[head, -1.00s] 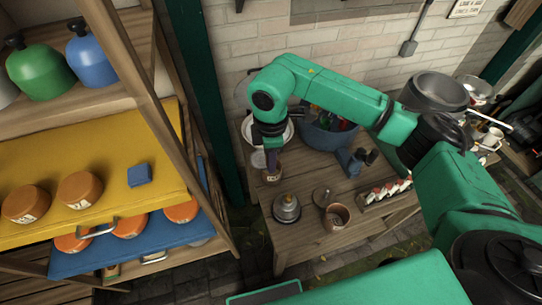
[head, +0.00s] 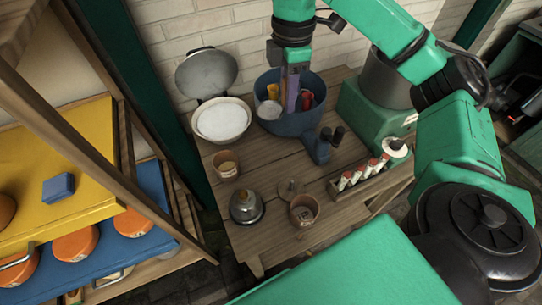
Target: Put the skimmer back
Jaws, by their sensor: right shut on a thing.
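My right gripper (head: 291,88) points down over the blue tub (head: 290,124) at the back of the wooden table. It is shut on a purple upright handle (head: 292,97), which I take for the skimmer. A round pale disc (head: 268,110) shows low to the left of the handle, inside the tub's outline; I cannot tell for certain whether it is the skimmer's head. Red and yellow things also stand in the tub, partly hidden by the gripper. My left gripper is not in view.
A white bowl (head: 222,120) with a raised grey lid, a small jar (head: 226,167), a metal pot (head: 246,207), a copper cup (head: 304,211) and a rack of bottles (head: 359,180) share the table (head: 275,172). A shelf (head: 70,170) stands at left.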

